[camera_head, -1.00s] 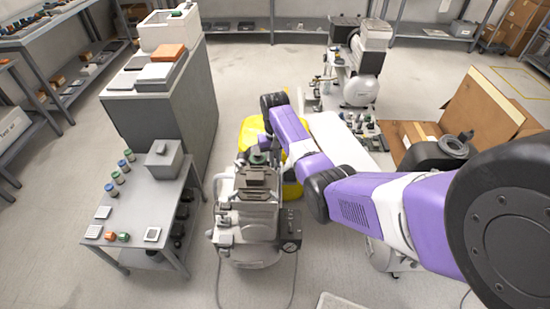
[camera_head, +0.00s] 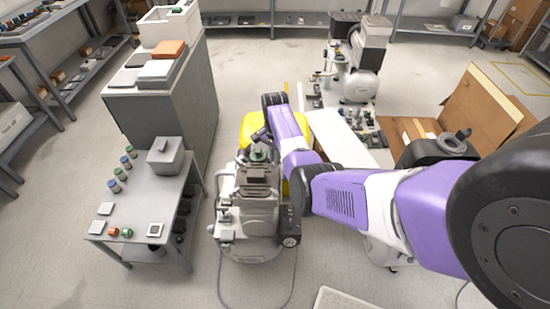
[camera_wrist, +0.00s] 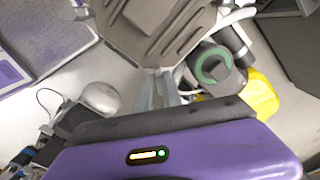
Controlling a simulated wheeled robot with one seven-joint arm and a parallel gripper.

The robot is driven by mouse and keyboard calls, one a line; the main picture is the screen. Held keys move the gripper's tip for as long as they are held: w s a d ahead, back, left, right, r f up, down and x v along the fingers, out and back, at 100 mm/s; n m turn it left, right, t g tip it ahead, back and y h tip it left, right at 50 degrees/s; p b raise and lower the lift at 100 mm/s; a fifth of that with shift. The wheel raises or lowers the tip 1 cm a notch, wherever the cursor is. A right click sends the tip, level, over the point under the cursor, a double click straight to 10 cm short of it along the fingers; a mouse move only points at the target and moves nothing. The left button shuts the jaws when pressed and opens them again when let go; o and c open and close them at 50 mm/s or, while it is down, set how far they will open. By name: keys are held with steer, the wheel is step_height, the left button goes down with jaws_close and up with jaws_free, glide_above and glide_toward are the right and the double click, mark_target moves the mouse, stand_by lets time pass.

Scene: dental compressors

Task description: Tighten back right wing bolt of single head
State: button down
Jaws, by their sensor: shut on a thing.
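The single-head compressor (camera_head: 250,222) stands on the floor in the middle of the head view. Its dark ribbed head (camera_wrist: 155,25) fills the top of the wrist view, and a part with a green ring (camera_wrist: 212,66) sits to its right. My gripper (camera_wrist: 160,88) reaches to the head's near edge, with its pale fingers close together. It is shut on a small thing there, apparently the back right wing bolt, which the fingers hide. In the head view my purple arm comes from the right and ends at the compressor's far side; the fingertips cannot be made out.
A grey table (camera_head: 140,212) with small parts and a box stands close left of the compressor. A tall grey cabinet (camera_head: 170,120) is behind it. Something yellow (camera_wrist: 262,95) lies behind the compressor. An open cardboard box (camera_head: 480,110) stands to the right. Floor in front is mostly clear.

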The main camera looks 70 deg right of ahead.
steer(key=shift+d+r+m, duration=0.1)
steer(key=shift+m, duration=0.7)
steer(key=c, duration=1.5)
jaws_free()
steer(key=shift+r, duration=3.85)
